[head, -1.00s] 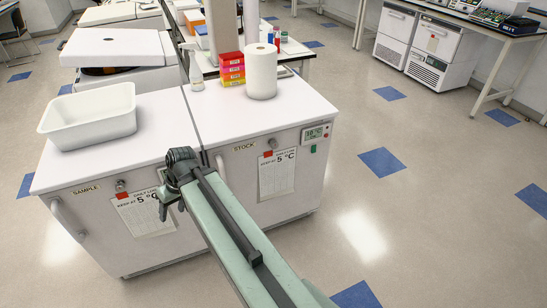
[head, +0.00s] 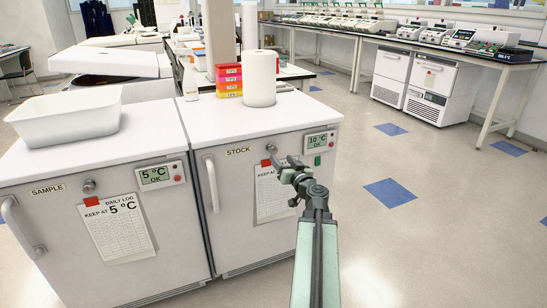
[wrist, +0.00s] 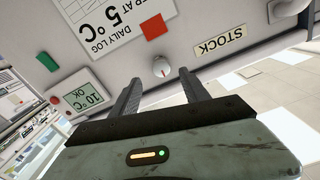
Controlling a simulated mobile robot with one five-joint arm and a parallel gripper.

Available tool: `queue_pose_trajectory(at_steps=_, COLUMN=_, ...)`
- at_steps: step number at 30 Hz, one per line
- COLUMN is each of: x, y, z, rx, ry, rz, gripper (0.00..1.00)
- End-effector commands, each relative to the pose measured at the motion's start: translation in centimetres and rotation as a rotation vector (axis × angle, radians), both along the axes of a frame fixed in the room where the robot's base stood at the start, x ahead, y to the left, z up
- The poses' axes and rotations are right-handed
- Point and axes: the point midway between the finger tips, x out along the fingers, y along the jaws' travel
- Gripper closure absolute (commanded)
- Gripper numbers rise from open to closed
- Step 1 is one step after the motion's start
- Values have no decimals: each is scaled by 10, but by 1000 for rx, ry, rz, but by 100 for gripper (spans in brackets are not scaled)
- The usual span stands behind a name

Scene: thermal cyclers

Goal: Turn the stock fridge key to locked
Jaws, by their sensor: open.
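The stock fridge (head: 225,215) is the right-hand white cabinet, with a STOCK label (head: 238,151) on its front. Its key, a small round metal lock (head: 271,148), sits right of the label. In the wrist view the key (wrist: 162,67) shows a pale pointer and a small red mark; I cannot tell which setting it is at. My gripper (head: 283,163) is at the fridge front, close to the key. In the wrist view its two fingers (wrist: 160,78) are spread and empty, with the key beyond and between their tips, apparently not held.
A red magnet (wrist: 154,30) holds the daily log sheet (head: 272,192) near the key. A display (head: 317,141) reads 10 °C OK. The sample fridge (head: 160,240) stands left with its own lock (head: 89,186). Door handles (head: 212,185) protrude. Floor at right is clear.

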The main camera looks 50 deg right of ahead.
Motion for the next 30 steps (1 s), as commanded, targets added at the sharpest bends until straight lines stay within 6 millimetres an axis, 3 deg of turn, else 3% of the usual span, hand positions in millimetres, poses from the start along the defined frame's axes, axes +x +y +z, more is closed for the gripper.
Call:
queue_pose_trajectory(at_steps=10, x=59, y=-23, z=0, rx=0, ry=1, rz=5, gripper=46)
queue_pose_trajectory(at_steps=19, x=66, y=-24, z=0, rx=0, ry=1, rz=4, gripper=46)
queue_pose_trajectory(at_steps=20, x=66, y=-24, z=0, rx=0, ry=1, rz=4, gripper=52)
queue_pose_trajectory(at_steps=25, x=66, y=-24, z=0, rx=0, ry=1, rz=5, gripper=99)
queue_pose_trajectory(at_steps=30, x=67, y=-20, z=0, rx=4, ry=0, rz=8, gripper=100)
